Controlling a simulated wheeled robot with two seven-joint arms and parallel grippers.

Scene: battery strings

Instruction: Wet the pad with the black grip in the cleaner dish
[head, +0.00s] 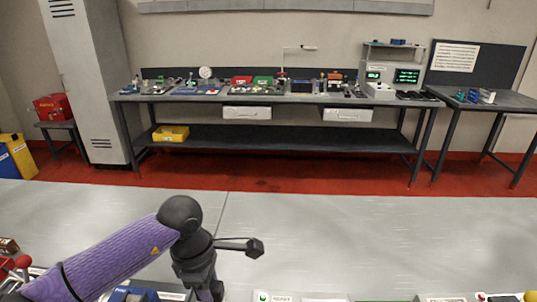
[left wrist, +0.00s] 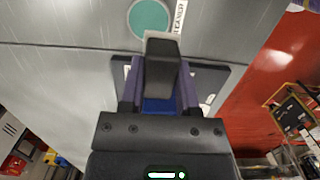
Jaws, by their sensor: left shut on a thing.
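My left gripper (left wrist: 161,85) is shut on the black grip (left wrist: 163,62), which stands up between its two fingers in the left wrist view. The pad's wiping face is hidden below the grip and fingers. The cleaner dish (left wrist: 150,18), a round teal disc beside a white label, lies on the grey bench just beyond the grip. I cannot tell the height of the pad above the bench. In the head view my left arm comes in from the left and its gripper is at the bottom edge, with its tips cut off. My right gripper is in neither view.
The grey bench top (head: 330,235) is largely clear in its middle. A dark flat holder (left wrist: 212,75) lies behind the fingers. Red-handled items (head: 15,266) stand at the lower left, and labelled pieces line the bottom edge. A second bench (head: 275,99) stands far back.

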